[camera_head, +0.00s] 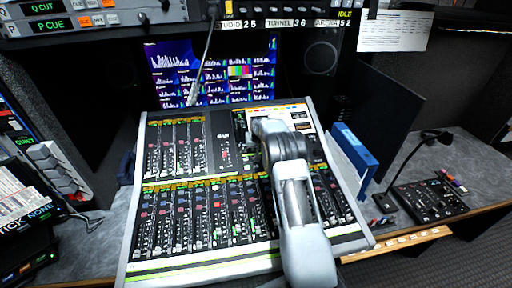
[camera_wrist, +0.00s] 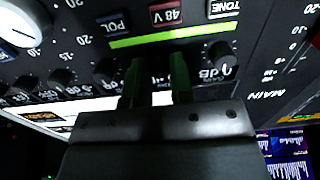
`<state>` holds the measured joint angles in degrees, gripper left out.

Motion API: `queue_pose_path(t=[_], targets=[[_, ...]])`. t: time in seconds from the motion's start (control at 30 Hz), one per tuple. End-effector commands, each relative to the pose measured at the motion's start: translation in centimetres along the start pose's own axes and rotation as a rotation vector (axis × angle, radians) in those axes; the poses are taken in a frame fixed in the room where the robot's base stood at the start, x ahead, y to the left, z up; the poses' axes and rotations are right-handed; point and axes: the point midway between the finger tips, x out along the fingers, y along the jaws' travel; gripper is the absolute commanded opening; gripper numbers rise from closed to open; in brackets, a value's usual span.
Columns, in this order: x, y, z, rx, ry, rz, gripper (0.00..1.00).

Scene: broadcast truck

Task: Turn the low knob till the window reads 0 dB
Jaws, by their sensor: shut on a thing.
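My gripper (camera_wrist: 158,78) has green fingertips at the face of the dark mixer panel (camera_wrist: 140,65) in the wrist view. The fingers stand a little apart, shut on a dark knob that is mostly hidden between and behind them. Its pointer cannot be made out. In the head view my arm reaches over the mixing console (camera_head: 200,258) and hides the fingertips and the panel below them. A "dB" marking (camera_wrist: 207,75) shows right of the fingers, beside a black knob (camera_wrist: 222,55). I cannot make out a reading window.
POL, 48V and TONE buttons (camera_wrist: 166,12) lie above the fingers. A blue binder (camera_head: 354,150) and a small control box (camera_head: 430,200) stand right of the console.

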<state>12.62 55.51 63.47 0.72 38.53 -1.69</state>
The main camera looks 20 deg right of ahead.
Motion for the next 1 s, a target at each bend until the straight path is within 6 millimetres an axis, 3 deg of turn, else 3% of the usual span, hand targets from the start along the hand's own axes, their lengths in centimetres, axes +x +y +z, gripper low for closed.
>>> queue_pose_path(t=[1.0], targets=[[0.05, -0.13, 0.05, -0.495, 0.0, 0.005, 0.0]])
